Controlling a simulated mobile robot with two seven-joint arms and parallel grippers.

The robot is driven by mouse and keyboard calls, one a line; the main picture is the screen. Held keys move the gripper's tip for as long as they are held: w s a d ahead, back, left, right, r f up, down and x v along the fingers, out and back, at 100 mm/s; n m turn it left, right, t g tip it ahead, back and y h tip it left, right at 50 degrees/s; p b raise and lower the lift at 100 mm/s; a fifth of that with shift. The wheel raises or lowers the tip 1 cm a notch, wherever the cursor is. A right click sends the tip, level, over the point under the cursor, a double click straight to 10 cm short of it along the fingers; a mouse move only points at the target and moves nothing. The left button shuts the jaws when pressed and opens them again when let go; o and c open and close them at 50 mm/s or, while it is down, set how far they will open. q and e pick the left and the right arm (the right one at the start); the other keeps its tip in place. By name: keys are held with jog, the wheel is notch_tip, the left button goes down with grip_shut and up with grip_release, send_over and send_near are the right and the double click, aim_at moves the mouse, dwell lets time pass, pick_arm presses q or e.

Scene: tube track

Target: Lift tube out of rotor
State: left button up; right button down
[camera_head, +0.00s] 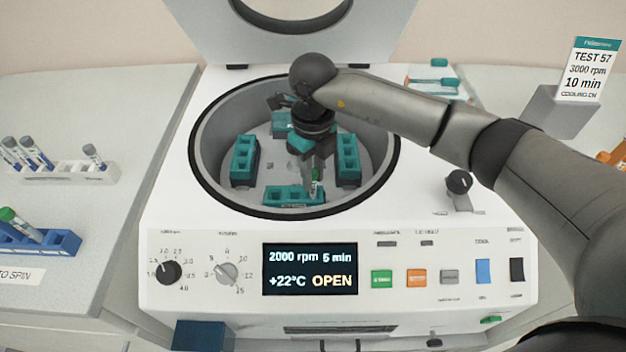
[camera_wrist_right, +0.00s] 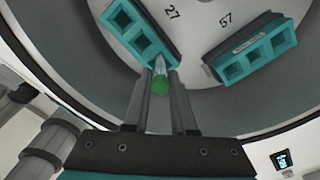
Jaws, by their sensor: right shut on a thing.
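My right gripper (camera_head: 315,172) reaches down into the open centrifuge bowl (camera_head: 210,125). It is shut on a tube with a green cap (camera_head: 315,178); the green cap also shows between the two fingers in the right wrist view (camera_wrist_right: 160,84). The tube is at the right end of the front teal rotor bucket (camera_head: 285,196). In the right wrist view the tube overlaps the end of that bucket (camera_wrist_right: 137,30), whose other slots look empty. I cannot tell whether the tube's lower end is still inside its slot. My left gripper is not in view.
Other teal buckets stand at left (camera_head: 243,160), right (camera_head: 347,160) and back (camera_head: 281,124) of the rotor. The raised lid (camera_head: 215,25) is behind. Racks with tubes stand at left: a white rack (camera_head: 75,172) and a blue rack (camera_head: 60,245). The display reads OPEN.

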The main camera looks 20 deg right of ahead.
notch_tip(320, 180, up, 17)
jog(key=p, duration=0.1)
jog(key=shift+p, duration=0.3)
jog(key=shift+r, duration=0.15)
notch_tip(320, 180, up, 4)
jog(key=p, duration=0.3)
jog(key=shift+d, duration=0.1)
dwell(0.4)
